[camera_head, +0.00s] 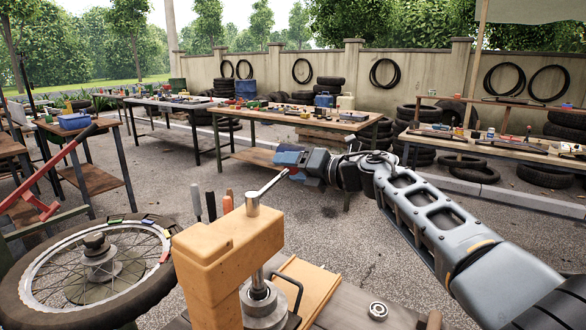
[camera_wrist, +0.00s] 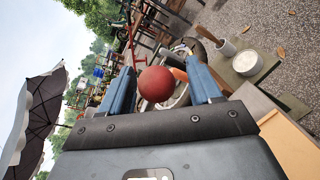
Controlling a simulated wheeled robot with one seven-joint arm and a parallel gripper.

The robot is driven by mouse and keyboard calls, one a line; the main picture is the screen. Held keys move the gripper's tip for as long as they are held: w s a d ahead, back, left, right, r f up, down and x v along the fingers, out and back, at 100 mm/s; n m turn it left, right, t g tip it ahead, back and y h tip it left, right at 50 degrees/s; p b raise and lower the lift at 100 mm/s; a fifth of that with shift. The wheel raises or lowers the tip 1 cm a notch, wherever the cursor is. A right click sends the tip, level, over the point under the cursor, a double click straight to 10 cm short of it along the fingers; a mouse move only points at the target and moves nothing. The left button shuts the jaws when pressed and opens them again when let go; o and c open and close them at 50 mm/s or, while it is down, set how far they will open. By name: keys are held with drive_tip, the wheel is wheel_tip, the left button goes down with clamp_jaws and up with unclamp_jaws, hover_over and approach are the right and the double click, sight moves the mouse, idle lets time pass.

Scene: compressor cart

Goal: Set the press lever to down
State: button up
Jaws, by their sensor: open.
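The orange-yellow press (camera_head: 225,255) stands in the near foreground of the head view. Its silver lever (camera_head: 268,187) slants up to the right from a round pivot on top of the press. The lever's far end meets my gripper (camera_head: 288,160), whose blue fingers hide the tip there. In the wrist view a red ball knob (camera_wrist: 157,84), seemingly the lever's end, shows between the two blue fingers of my open gripper (camera_wrist: 163,86). Gaps show on both sides of the knob, so the fingers look apart from it.
A spoked wheel (camera_head: 95,262) lies to the left of the press. A bearing ring (camera_head: 377,311) rests on the near bench to its right. Tool handles (camera_head: 211,206) stand just behind the press. Work tables (camera_head: 285,128) are farther back, with open gravel between.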

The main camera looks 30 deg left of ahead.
drive_tip(key=shift+d+r, duration=0.15)
drive_tip(key=shift+d, duration=0.35)
drive_tip(key=f+p+v, duration=0.1)
drive_tip(key=v, duration=0.5)
drive_tip(key=shift+s+d+r+p, duration=0.2)
drive_tip(key=shift+d+r+p, duration=0.15)
drive_tip(key=shift+d+r, duration=0.1)
